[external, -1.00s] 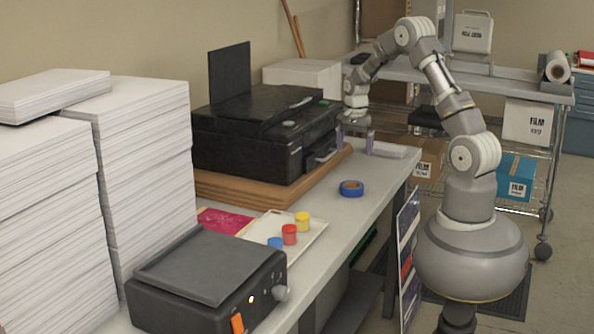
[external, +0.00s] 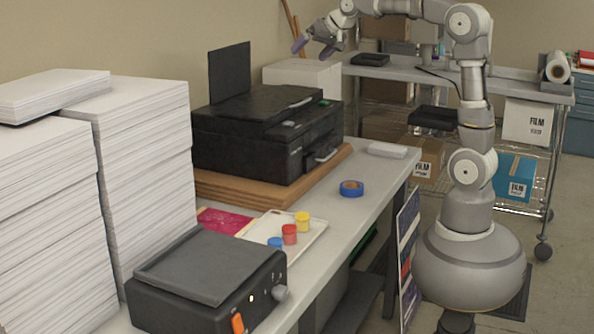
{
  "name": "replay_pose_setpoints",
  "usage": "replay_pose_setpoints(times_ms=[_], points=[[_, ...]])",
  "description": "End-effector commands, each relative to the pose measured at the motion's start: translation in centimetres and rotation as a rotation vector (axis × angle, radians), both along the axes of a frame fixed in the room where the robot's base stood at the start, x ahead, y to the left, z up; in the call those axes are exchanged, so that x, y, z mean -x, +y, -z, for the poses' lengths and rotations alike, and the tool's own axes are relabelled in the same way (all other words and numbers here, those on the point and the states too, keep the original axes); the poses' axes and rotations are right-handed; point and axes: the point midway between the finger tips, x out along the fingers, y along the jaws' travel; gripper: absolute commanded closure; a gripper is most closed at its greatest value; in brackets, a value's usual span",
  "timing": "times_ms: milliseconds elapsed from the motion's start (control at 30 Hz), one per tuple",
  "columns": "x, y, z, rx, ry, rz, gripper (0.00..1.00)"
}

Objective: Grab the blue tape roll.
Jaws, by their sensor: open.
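The blue tape roll (external: 351,188) lies flat on the grey worktable (external: 340,222), to the right of the black printer and near the table's right edge. Its hole shows a brownish core. My gripper (external: 313,48) is open and empty. It is raised in the air at the top of the view, over the white boxes behind the printer, well above and beyond the tape roll. The tape roll is in full view and nothing touches it.
The black printer (external: 265,135) stands on a brown board (external: 240,188). A white block (external: 388,150) lies behind the tape roll. A white tray (external: 300,243) with paint pots and a black machine (external: 205,285) are in front. The table around the roll is clear.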

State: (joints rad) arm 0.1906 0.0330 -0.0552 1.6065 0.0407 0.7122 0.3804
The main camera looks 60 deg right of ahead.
Motion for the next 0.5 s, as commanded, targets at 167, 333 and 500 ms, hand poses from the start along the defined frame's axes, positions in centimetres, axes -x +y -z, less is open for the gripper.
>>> replay_pose_setpoints(times_ms=[167,333,500], points=[[5.2,8.1,-9.5,0.26,-0.306,-0.279,0.0],[9.7,11.7,-14.7,0.406,-0.463,-0.394,0.0],[11.0,12.5,-16.2,0.446,-0.505,-0.418,0.0]])
